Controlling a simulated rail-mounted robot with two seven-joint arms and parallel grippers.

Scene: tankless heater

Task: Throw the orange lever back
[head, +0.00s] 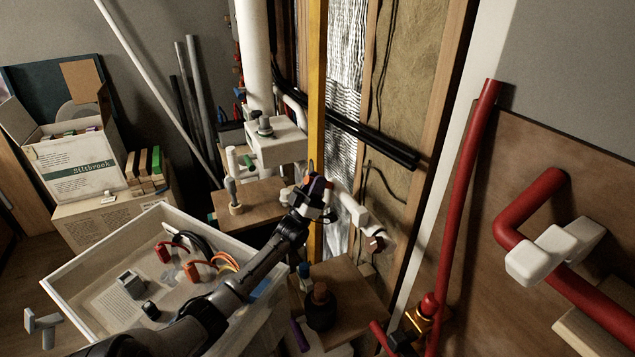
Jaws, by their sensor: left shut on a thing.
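My left gripper (313,190) reaches in from the lower left to the middle of the head view, in front of the tall yellow-orange upright bar (317,95). Its jaws are shut on a small part, mostly hidden by the fingers. A bit of orange shows at the fingertips; I take it to be the orange lever (307,180), but its full shape and angle are hidden. A white pipe (350,208) runs off to the lower right just beside the gripper. My right gripper is out of view.
A white bin (75,291) with cables and fittings stands at lower left. Wooden shelves (250,199) flank the gripper, the lower one (352,285) bearing a dark jar. Red pipes (463,190) and a brass fitting (420,318) are at right. A cardboard box (80,165) is far left.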

